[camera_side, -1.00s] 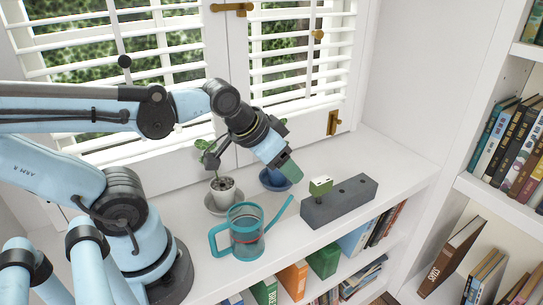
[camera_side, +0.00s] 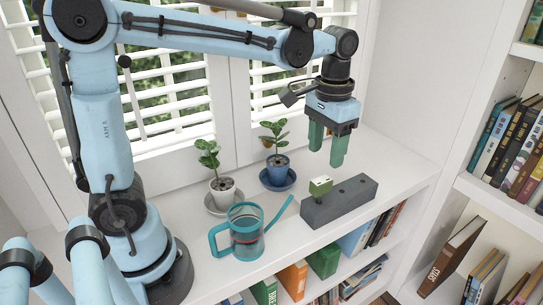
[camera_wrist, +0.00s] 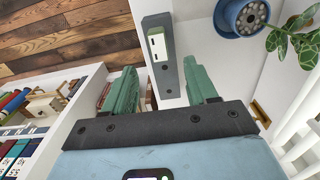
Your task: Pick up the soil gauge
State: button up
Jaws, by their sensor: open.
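The soil gauge (camera_side: 320,186), a small green piece with a white face, stands in the left end of a grey block (camera_side: 330,211) on the white sill. In the wrist view the gauge (camera_wrist: 158,46) shows its white face with dark marks, at the far end of the block (camera_wrist: 168,80). Its lower part is hidden in the block. My gripper (camera_side: 327,158) points down with green fingers apart and empty, above and behind the block. In the wrist view the gauge appears beyond and between the fingertips (camera_wrist: 161,66), not touching them.
A clear watering can (camera_side: 246,238) with a blue handle and spout stands left of the block. Potted plants in a white pot (camera_side: 222,192) and a blue pot (camera_side: 278,168) stand near the window. The block has empty holes. Bookshelves are below and at right.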

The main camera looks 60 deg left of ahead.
aim_at(320, 192)
jog(key=shift+s+d+f, duration=0.1)
jog(key=shift+f, duration=2.8)
jog(key=shift+s+f, duration=0.1)
jog(key=shift+f, duration=2.75)
jog(key=shift+c, duration=0.4)
jog(key=c, duration=1)
